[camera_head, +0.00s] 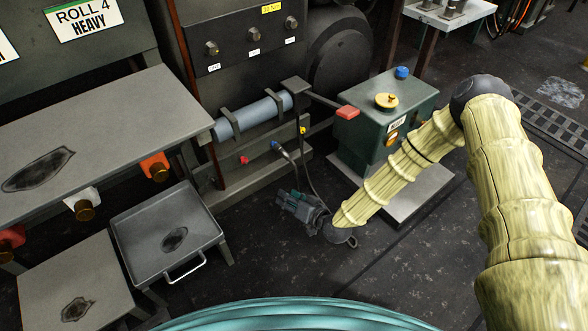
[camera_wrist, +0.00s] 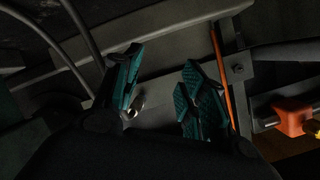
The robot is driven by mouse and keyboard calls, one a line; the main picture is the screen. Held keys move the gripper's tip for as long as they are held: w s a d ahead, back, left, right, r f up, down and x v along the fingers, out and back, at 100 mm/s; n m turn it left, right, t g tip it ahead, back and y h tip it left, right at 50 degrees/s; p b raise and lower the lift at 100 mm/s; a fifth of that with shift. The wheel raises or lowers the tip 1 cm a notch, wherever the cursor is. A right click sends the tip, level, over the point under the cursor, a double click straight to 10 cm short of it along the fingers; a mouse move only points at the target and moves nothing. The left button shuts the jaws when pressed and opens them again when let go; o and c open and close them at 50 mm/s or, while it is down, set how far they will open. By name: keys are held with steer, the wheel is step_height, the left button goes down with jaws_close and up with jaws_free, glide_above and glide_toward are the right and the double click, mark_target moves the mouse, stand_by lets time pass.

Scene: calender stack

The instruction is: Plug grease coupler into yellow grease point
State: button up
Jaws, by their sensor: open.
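The yellow grease point (camera_head: 302,130) is a small yellow fitting on the low rail of the machine, right of the blue grease point (camera_head: 275,144) and red grease point (camera_head: 243,160). A silver coupler (camera_head: 284,153) on a dark hose (camera_head: 297,165) sits at the blue point; I cannot tell whether it is plugged in. My gripper (camera_head: 288,202) is open, low over the floor in front of the rail, below the coupler. In the wrist view, its teal fingers (camera_wrist: 158,92) stand apart. A small silver piece (camera_wrist: 137,105) shows beside the left finger; its identity is unclear.
A blue-grey cylinder (camera_head: 252,115) with a lever lies above the rail. A green box (camera_head: 385,115) stands right of it. A grey tray table (camera_head: 165,232) and an orange fitting (camera_head: 154,165) are at left. Open floor (camera_head: 265,255) lies around my gripper.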

mark_target(282, 152)
steer(key=w+r+t, duration=0.1)
steer(key=w, duration=0.2)
steer(key=w+d+r+t+y+b, duration=0.1)
steer(key=w+r, duration=0.1)
steer(key=w, duration=0.2)
steer(key=w+r+t, duration=0.2)
steer(key=w, duration=0.1)
steer(key=shift+w+d+r, duration=0.2)
steer(key=shift+w+d, duration=0.2)
steer(key=shift+b+x, duration=1.45)
steer(key=shift+x, duration=2)
steer(key=shift+r, duration=0.1)
steer(key=shift+c, duration=0.4)
jaws_close()
